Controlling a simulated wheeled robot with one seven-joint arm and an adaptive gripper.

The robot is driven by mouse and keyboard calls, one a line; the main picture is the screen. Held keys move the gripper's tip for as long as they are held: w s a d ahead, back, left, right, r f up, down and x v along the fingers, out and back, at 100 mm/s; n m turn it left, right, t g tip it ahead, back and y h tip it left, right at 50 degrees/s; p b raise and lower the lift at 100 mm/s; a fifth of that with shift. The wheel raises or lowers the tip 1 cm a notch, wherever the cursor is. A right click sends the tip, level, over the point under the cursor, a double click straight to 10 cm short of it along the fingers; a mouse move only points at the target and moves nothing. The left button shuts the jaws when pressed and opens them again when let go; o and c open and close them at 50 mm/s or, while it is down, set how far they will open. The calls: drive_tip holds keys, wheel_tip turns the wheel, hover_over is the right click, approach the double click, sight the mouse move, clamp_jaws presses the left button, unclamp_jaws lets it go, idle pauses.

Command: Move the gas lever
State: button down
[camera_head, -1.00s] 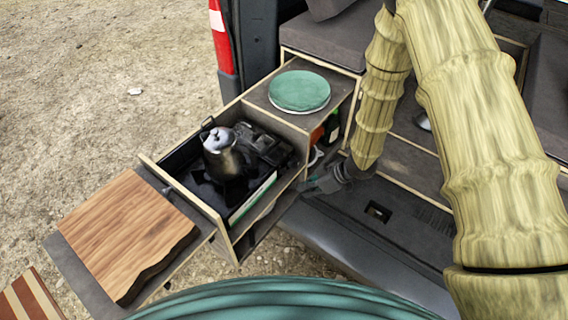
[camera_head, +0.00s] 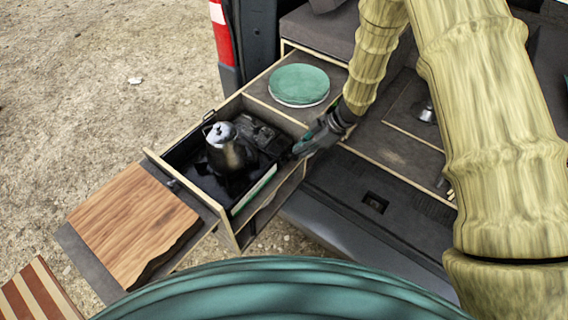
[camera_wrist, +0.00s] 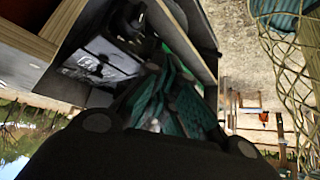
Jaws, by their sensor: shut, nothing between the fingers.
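A portable gas stove (camera_head: 258,137) sits in the pulled-out drawer at the van's tailgate, with a metal kettle (camera_head: 226,152) on its left part. The stove's black side with a pale label also shows in the wrist view (camera_wrist: 97,66). The gas lever itself cannot be made out. My gripper (camera_head: 298,152) is at the right edge of the drawer, close to the stove's right end; whether it touches anything cannot be told. In the wrist view its green fingers (camera_wrist: 172,100) are together and empty, pointing toward the stove.
The drawer's wooden wall (camera_head: 268,190) runs along the stove's near side. A wooden board (camera_head: 130,220) lies to the left. A round green-topped lid (camera_head: 299,85) is on the cabinet behind. The van's bumper (camera_head: 340,222) is below my gripper.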

sight(286, 162)
drive_tip(key=b+x, duration=0.3)
drive_tip(key=x, duration=0.2)
drive_tip(key=shift+a+f+b, duration=0.15)
drive_tip(key=shift+f+b, duration=0.2)
drive_tip(key=shift+a+f+b, duration=0.3)
drive_tip(key=shift+a+f, duration=0.05)
drive_tip(key=shift+a, duration=0.05)
drive_tip(key=shift+s, duration=0.1)
